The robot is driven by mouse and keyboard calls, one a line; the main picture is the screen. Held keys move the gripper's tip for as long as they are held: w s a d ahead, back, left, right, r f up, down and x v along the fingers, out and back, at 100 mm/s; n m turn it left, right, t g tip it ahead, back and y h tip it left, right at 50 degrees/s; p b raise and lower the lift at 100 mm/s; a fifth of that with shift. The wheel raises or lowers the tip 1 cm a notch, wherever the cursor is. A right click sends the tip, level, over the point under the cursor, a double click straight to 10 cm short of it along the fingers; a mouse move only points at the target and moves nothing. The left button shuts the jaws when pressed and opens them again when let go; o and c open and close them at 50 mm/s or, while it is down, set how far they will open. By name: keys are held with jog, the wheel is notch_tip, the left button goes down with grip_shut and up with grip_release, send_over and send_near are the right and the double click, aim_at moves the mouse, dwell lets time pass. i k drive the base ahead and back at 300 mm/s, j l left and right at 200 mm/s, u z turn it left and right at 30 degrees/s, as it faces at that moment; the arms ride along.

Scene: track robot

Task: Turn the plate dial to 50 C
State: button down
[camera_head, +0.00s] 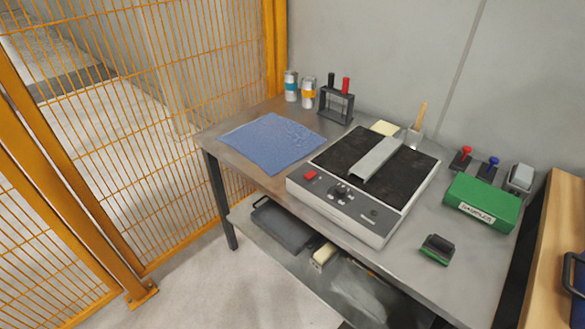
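A red switch (310,175) sits on the panel to the left of the dial. A grey metal channel piece (377,158) lies across the plate's dark top. My gripper is not in view.
A blue cloth (272,142) lies left of the plate. Two cans (291,86) and a black rack (336,104) stand behind. A green box (482,203), red and blue handled tools (462,158) and a small green-black block (437,249) are right. An orange mesh fence (110,100) borders the left.

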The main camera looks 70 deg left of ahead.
aim_at(341, 191)
jog(key=u, duration=1.85)
jog(key=i+l+u, duration=0.15)
jog(key=u, duration=0.3)
jog(key=i+l+u, duration=0.1)
jog(key=l+u, duration=0.4)
jog(key=j, duration=0.15)
